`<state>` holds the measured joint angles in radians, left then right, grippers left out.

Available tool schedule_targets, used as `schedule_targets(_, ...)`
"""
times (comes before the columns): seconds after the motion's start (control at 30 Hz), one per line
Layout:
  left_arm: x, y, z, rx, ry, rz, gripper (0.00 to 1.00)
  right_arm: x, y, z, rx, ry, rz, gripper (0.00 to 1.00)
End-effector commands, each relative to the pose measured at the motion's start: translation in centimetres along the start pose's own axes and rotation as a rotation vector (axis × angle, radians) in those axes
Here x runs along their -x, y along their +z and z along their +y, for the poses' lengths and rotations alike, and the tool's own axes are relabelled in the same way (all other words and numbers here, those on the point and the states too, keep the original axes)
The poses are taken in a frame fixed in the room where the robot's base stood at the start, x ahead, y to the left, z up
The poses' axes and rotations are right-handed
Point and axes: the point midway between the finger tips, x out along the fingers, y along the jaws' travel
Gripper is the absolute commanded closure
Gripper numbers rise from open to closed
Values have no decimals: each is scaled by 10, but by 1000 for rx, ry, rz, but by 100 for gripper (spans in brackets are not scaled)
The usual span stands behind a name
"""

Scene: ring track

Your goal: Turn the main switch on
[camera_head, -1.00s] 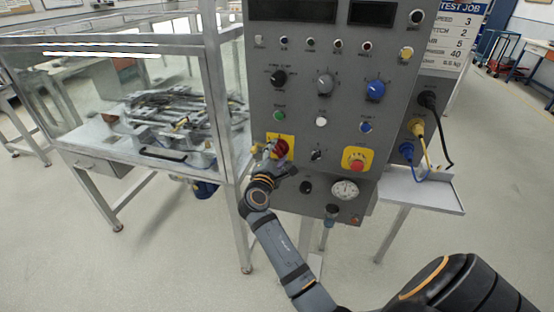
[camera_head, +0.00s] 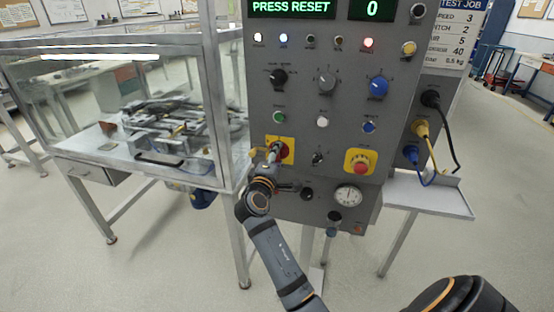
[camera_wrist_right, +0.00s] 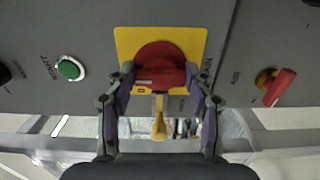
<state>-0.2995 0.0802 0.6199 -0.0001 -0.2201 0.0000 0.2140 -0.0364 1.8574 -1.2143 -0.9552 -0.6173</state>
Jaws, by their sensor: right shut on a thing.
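The main switch is a red rotary handle on a yellow plate (camera_head: 287,151) at the lower left of the grey control panel (camera_head: 320,55). In the right wrist view the red handle (camera_wrist_right: 160,55) shows between the two fingers. My right gripper (camera_wrist_right: 160,78) is shut on the handle, one finger on each side. In the head view my right gripper (camera_head: 268,158) covers part of the switch. The panel display (camera_head: 291,8) is lit and reads PRESS RESET; a smaller one (camera_head: 372,9) reads 0. My left gripper is not in view.
A red emergency stop (camera_head: 361,167) on a yellow plate sits right of the switch. A green button (camera_wrist_right: 70,68) is near the gripper in the wrist view. A glass-walled machine enclosure (camera_head: 130,110) stands at left, a small shelf (camera_head: 430,197) at right.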

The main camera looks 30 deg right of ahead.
Motion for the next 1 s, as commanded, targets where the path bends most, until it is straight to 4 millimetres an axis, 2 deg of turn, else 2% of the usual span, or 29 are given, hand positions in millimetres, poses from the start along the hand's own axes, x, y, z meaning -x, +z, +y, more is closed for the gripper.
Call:
schedule_targets(0.37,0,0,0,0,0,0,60,0,0,0,-7,-1,1,79)
schedule_targets(0.4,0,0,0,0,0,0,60,0,0,0,-7,-1,1,45)
schedule_targets(0.57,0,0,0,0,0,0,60,0,0,0,-6,-1,0,25)
schedule_targets(0.87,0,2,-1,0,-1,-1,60,0,0,1,-6,0,0,25)
schedule_targets(1.0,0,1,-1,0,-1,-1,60,0,0,18,-10,4,-1,25)
